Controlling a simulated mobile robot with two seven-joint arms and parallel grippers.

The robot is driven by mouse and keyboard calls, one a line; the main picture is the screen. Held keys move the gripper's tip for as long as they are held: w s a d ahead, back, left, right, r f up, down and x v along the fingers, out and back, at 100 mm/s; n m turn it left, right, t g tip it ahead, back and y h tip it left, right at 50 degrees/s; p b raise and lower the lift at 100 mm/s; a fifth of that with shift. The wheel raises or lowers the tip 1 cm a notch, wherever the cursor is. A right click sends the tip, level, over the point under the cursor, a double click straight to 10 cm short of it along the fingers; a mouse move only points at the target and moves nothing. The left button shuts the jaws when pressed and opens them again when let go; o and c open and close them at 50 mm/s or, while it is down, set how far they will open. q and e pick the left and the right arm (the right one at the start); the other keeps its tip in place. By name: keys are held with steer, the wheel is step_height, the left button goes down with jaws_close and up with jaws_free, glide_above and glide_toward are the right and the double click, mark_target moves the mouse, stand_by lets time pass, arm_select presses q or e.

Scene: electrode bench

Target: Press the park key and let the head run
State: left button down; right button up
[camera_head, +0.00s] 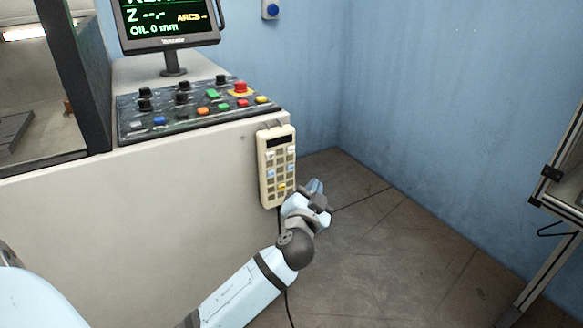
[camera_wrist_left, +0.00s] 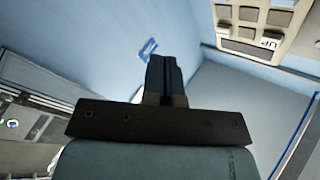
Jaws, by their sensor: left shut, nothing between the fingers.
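A cream hand pendant (camera_head: 265,170) with a dark display and several keys hangs on the right end of the machine's front. Part of the pendant (camera_wrist_left: 262,25) shows there at the upper right, apart from the fingertips. My right gripper is in neither view.
A control panel (camera_head: 188,121) with coloured buttons and black knobs lies on the machine's top. A monitor (camera_head: 170,45) stands behind it. Bare floor (camera_head: 400,260) lies to the right, with a metal-framed stand (camera_head: 560,195) at the far right.

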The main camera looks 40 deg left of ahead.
mark_target(291, 167)
arm_select(q)
steer(key=w+a, duration=0.2)
steer(key=a, duration=0.4)
steer(key=shift+w, duration=0.25)
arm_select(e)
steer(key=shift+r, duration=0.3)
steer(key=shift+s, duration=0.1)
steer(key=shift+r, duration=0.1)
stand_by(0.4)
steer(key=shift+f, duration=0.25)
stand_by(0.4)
arm_select(q)
steer(key=shift+w+a, duration=0.15)
steer(key=shift+a, duration=0.2)
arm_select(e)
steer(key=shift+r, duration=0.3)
